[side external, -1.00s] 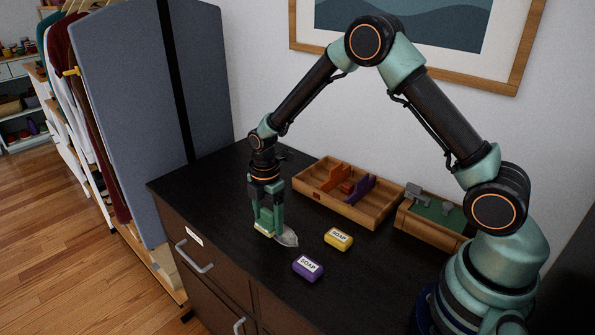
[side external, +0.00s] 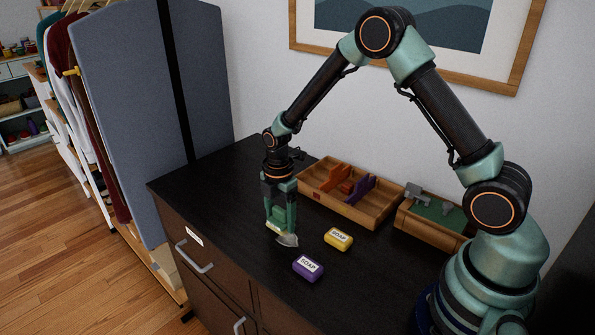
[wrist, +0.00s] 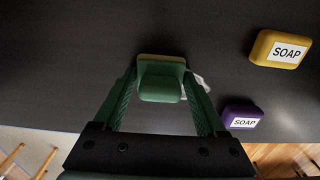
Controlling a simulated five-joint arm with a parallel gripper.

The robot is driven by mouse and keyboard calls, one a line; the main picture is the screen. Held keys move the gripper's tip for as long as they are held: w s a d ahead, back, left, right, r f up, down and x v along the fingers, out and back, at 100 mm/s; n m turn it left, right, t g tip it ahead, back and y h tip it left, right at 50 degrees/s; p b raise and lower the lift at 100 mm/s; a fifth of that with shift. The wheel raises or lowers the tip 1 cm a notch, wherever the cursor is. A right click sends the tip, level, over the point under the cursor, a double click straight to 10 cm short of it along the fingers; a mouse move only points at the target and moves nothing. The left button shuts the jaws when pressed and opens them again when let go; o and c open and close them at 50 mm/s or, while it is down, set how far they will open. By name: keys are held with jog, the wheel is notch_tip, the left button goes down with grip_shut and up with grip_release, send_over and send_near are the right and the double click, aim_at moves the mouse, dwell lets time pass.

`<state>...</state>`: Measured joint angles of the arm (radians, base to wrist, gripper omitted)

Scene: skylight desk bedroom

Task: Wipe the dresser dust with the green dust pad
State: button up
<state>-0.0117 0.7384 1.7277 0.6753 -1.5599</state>
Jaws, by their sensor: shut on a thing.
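My gripper (side external: 280,224) is shut on the green dust pad (wrist: 161,85), which has a yellowish underside. The pad is low at the dresser top; whether it touches the surface is hard to tell. It also shows between the fingers in the side view (side external: 275,226). A pale grey dust patch (side external: 288,240) lies on the black dresser top (side external: 225,190), at the pad's right and front side. Part of the patch is hidden behind the pad and fingers. In the wrist view only a small pale bit of dust (wrist: 204,83) shows beside the right finger.
A yellow soap (side external: 338,239) and a purple soap (side external: 308,267) lie to the right of the pad. A wooden divided tray (side external: 365,216) and a wooden box with a green inside (side external: 430,230) stand behind. The dresser top left of the gripper is clear.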

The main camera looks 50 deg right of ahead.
aim_at(299, 227)
jog(key=d, duration=0.2)
jog(key=shift+d, duration=0.3)
jog(key=shift+s, duration=0.7)
jog(key=shift+s+a, duration=0.15)
jog(key=shift+s, duration=0.05)
jog(key=shift+a, duration=3.45)
jog(key=shift+s+a, duration=0.1)
jog(key=shift+a, duration=0.1)
jog(key=shift+s+d, duration=0.1)
jog(key=shift+s, duration=0.7)
jog(key=shift+w+d, duration=0.1)
jog(key=shift+d, duration=3.75)
notch_tip(299, 227, up, 8)
jog(key=shift+a, duration=0.15)
jog(key=shift+r, duration=0.1)
